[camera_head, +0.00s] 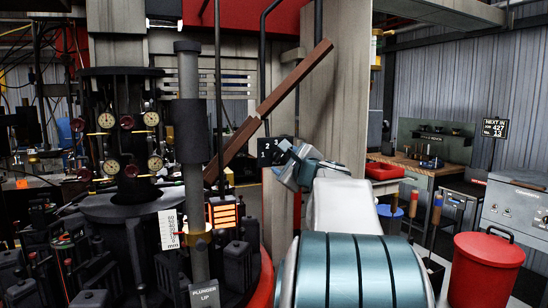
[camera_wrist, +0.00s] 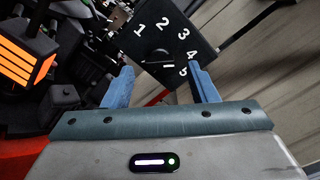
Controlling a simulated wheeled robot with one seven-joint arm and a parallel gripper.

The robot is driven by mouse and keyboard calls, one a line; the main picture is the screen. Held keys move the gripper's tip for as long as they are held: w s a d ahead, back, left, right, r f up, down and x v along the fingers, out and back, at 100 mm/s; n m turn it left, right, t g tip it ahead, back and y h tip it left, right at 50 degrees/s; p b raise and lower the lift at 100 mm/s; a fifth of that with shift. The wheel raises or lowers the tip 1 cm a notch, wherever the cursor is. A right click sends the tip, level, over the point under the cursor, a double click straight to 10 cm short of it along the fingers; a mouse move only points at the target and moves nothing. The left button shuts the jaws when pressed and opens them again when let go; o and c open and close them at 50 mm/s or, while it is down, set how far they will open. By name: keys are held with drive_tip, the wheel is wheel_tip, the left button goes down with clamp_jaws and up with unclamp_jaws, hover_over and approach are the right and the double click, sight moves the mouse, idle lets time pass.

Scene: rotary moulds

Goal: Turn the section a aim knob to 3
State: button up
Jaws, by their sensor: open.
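A dark dial plate (camera_wrist: 205,38) with white numbers 1 to 5 shows in the wrist view. Its black knob (camera_wrist: 152,57) sits at the middle, with a short white mark at its lower right, on the side toward the 5. My gripper (camera_wrist: 161,72) is open, with one blue finger at each side below the knob. I cannot tell whether either finger touches it.
Left of the plate stands a dark rotary machine with gauges (camera_head: 106,120) and an upright plunger column (camera_head: 192,130). A lit orange panel (camera_wrist: 25,55) is at the left of the wrist view. A red bin (camera_head: 484,268) and workbench (camera_head: 440,170) stand at the right.

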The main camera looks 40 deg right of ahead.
drive_tip(key=shift+x, duration=0.85)
drive_tip(key=c, duration=1)
